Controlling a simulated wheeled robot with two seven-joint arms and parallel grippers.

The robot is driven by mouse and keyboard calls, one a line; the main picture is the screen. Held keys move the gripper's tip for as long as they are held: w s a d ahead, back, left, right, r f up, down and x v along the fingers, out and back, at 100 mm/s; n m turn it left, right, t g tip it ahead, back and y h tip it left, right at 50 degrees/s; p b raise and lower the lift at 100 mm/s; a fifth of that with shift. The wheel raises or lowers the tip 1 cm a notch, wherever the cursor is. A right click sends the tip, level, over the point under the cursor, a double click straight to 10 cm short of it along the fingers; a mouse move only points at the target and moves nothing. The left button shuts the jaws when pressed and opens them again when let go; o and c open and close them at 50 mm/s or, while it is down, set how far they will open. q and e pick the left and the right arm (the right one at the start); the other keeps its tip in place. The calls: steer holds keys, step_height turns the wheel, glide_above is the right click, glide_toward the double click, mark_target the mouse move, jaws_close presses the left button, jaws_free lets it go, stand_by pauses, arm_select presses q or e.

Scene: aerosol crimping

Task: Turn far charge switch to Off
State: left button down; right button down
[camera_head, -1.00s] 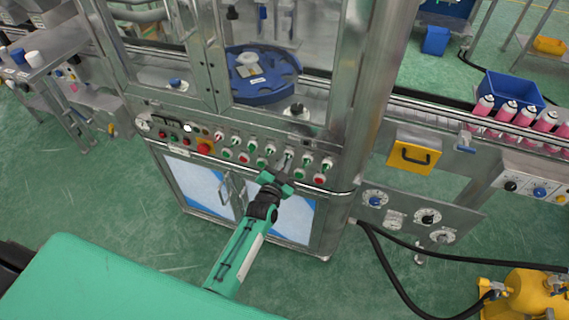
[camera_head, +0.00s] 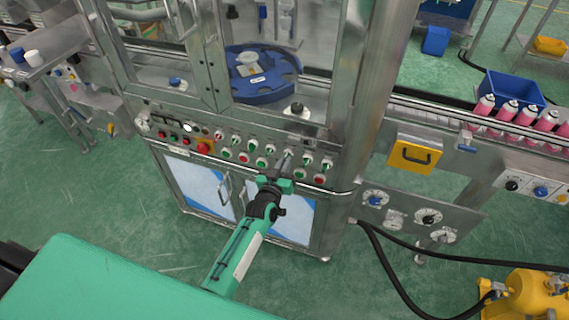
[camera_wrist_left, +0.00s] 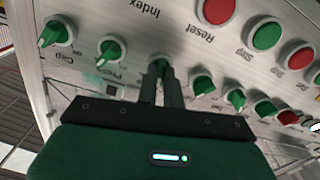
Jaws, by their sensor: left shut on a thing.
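A row of green rotary switches on white collars runs along the steel control panel (camera_head: 240,153). My left gripper (camera_head: 287,158) reaches the upper row, and its fingers are shut on one green switch knob (camera_wrist_left: 157,62). The fingers cover most of that knob, so I cannot read its label or its exact setting. In the left wrist view, a switch marked Press (camera_wrist_left: 111,49) and a switch marked Cap (camera_wrist_left: 57,32) sit to its left, and another green switch (camera_wrist_left: 203,85) sits to its right. My right gripper is not in view.
Red and green push buttons, including a red Reset button (camera_wrist_left: 216,9), sit close to the switches. A red emergency stop (camera_head: 204,147) is to the left. Glass doors and a blue rotary table (camera_head: 262,88) are above the panel. A conveyor with pink cans (camera_head: 505,113) is at right.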

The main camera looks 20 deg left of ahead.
arm_select(q)
steer(key=n, duration=0.3)
steer(key=shift+n, duration=0.4)
stand_by(0.4)
steer(key=c, duration=1.5)
jaws_free()
steer(key=shift+c, duration=0.2)
